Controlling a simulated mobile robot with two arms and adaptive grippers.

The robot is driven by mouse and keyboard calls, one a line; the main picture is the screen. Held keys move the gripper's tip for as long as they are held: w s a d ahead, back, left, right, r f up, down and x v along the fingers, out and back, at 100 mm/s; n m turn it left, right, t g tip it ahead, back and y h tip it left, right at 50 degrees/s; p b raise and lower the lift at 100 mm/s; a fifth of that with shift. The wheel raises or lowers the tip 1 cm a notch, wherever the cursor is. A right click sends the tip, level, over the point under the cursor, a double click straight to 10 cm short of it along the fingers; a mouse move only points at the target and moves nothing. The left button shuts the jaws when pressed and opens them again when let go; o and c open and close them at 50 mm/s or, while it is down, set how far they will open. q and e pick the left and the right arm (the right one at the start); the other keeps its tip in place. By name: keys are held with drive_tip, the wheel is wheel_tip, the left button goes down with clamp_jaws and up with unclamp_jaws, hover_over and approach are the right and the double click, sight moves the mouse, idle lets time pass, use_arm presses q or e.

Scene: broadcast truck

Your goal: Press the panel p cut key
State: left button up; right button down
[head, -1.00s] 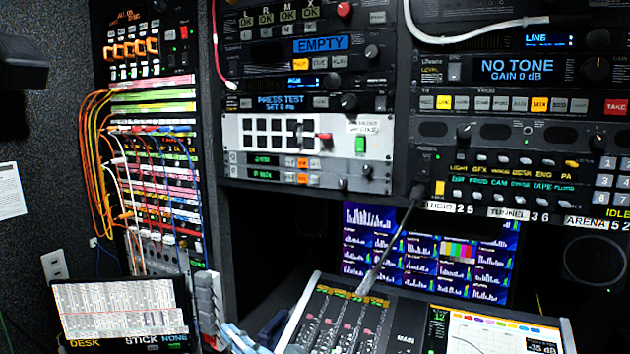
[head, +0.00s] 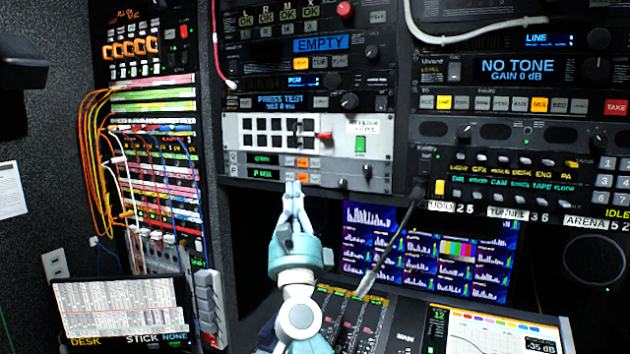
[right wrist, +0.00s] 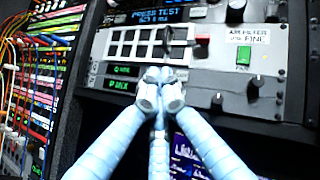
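The P row display (head: 264,174) also shows in the right wrist view (right wrist: 119,85). The P row keys (head: 303,177) sit just right of that display; I cannot read which is cut. My right gripper (head: 293,184) is shut and empty, its tips just below the P row keys in the head view. In the right wrist view its fingers (right wrist: 160,76) hide those keys. My left gripper is not in view.
A red lever (head: 325,136) and a green switch (head: 360,145) sit on the same panel. A mixing desk (head: 405,335) with a thin dark boom stands below right. Patch cables (head: 95,150) hang at left. A dark opening lies under the panel.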

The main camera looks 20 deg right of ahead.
sight(315, 179)
drive_tip(key=w+d+b, duration=0.2)
drive_tip(key=d, duration=0.1)
drive_tip(key=w+d+b, duration=0.3)
drive_tip(key=shift+w+d+b, duration=0.3)
drive_tip(key=shift+w+d, duration=0.05)
idle(0.4)
drive_tip(key=shift+f, duration=0.1)
idle(1.1)
drive_tip(key=shift+w+d+b, duration=0.3)
